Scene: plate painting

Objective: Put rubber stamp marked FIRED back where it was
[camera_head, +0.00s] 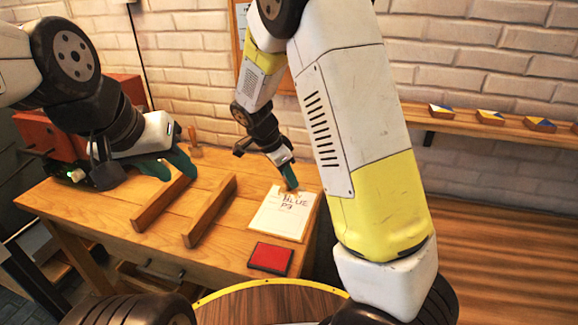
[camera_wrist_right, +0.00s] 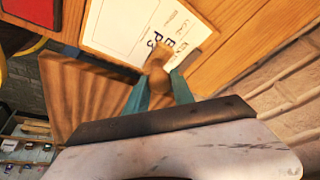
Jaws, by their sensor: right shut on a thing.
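My right gripper (camera_head: 288,178) is low over the sheet of paper (camera_head: 275,218) at the right end of the workbench. In the right wrist view its teal fingers (camera_wrist_right: 160,90) are shut on a wooden-handled stamp (camera_wrist_right: 157,68), in front of the written sheet (camera_wrist_right: 130,25). No FIRED marking can be read on it, and I cannot tell whether it touches the paper. My left gripper (camera_head: 170,165) is open and empty over the left of the bench. Behind it stands another wooden handle (camera_head: 194,142), its base partly hidden.
Two wooden rails (camera_head: 210,212) run across the workbench. A red pad (camera_head: 270,258) lies near its front edge, also in the right wrist view (camera_wrist_right: 25,18). A red box (camera_head: 50,135) stands at left. A wall shelf (camera_head: 455,125) at right holds several painted tiles. A round wooden top (camera_head: 270,305) is in front.

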